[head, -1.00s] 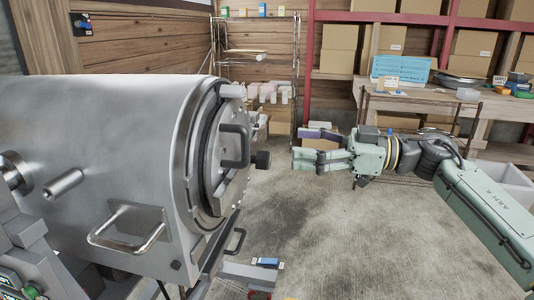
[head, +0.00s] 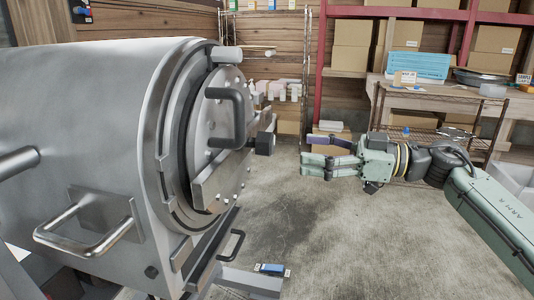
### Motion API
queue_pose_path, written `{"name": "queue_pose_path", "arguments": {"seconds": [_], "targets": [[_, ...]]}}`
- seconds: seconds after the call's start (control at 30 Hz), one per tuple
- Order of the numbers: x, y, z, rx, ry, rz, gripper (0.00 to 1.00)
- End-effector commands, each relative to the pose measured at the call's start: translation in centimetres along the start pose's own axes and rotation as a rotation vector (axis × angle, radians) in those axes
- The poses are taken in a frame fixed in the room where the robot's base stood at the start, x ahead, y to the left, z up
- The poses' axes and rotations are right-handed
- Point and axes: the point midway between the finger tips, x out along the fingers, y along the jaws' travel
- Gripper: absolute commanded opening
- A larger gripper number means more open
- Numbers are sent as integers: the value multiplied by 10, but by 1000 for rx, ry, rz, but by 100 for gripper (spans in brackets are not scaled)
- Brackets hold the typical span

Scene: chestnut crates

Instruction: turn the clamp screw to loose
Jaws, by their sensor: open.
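The clamp screw seems to be the dark knob (head: 265,143) on the right side of the round metal door (head: 212,130). The door closes the end of a large steel cylinder (head: 90,110) and has a dark pull handle (head: 238,117). My gripper (head: 306,152) is open and empty, with its fingers pointing left toward the knob. A visible gap separates the fingertips from the knob, and they do not touch. I cannot tell how tight the screw is.
A bent steel handle (head: 95,240) sticks out low on the cylinder. A small blue object (head: 271,268) lies on a metal ledge below the door. A wire shelf (head: 305,75) and a workbench (head: 450,100) stand behind. The concrete floor (head: 340,240) is clear.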

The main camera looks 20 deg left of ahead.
Motion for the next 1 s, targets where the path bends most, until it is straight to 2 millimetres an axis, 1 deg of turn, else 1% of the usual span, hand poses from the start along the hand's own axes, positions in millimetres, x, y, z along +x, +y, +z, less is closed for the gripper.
{"name": "queue_pose_path", "arguments": {"seconds": [0.03,0.3,0.5,0.7,0.93,1.0], "targets": [[8,0,-2,1,0,-4,64],[60,-1,-3,0,0,-5,64],[88,-1,-2,1,0,-3,64],[99,0,-1,0,0,0,64],[99,0,-1,0,0,0,64],[99,0,-1,0,0,0,60]]}}
